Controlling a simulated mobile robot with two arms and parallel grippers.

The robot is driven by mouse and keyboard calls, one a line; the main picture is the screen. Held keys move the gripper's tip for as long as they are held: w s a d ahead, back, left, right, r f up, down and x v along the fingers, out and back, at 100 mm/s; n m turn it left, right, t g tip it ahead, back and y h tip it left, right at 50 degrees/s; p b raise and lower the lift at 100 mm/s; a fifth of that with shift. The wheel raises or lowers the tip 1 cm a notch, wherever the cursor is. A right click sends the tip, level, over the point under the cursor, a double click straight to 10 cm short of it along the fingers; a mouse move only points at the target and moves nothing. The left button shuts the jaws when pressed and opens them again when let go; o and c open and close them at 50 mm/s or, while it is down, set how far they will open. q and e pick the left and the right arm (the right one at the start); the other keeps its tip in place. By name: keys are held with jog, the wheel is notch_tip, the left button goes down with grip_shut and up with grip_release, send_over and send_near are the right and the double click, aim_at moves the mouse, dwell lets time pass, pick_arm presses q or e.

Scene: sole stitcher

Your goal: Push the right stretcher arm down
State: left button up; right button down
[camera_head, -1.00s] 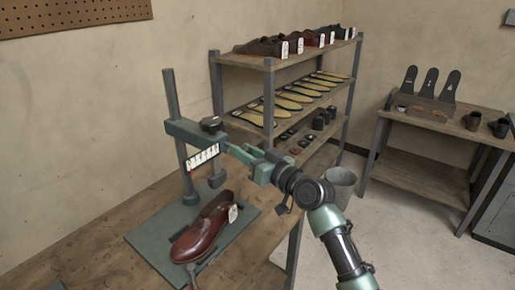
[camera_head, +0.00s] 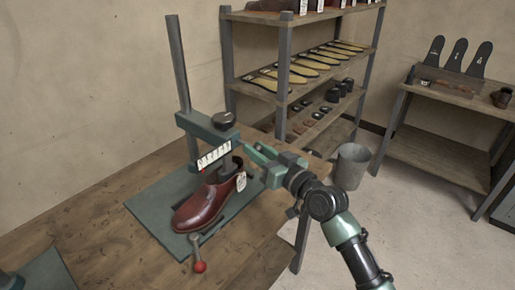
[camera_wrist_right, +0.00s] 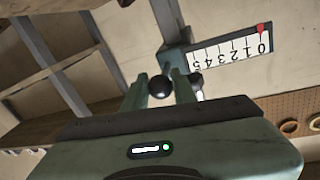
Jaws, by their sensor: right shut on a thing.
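The green stretcher arm (camera_head: 205,128) runs out from an upright post (camera_head: 180,75), with a numbered scale plate (camera_head: 214,156) on its front. Its plunger (camera_head: 225,170) reaches down to the opening of a dark red shoe (camera_head: 205,203) on a green base plate (camera_head: 160,212). My right gripper (camera_head: 256,157) is at the arm's free end, shut on its handle; the grip is partly hidden. In the right wrist view, a black ball knob (camera_wrist_right: 160,87) shows between the fingers, and a red marker (camera_wrist_right: 261,29) sits near 0 on the scale. My left gripper is out of view.
A red-knobbed lever (camera_head: 199,267) sticks out in front of the base plate. Another green plate (camera_head: 45,272) lies at the lower left. A shelf rack (camera_head: 284,85) stands behind, with a grey bin (camera_head: 352,165) beside it. Bare bench (camera_head: 95,215) is free on the left.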

jog(key=c, duration=1.1)
grip_release()
jog(key=shift+f, duration=0.45)
jog(key=shift+c, duration=0.2)
jog(key=shift+r, duration=0.15)
jog(key=v, duration=0.8)
jog(key=shift+b, duration=0.35)
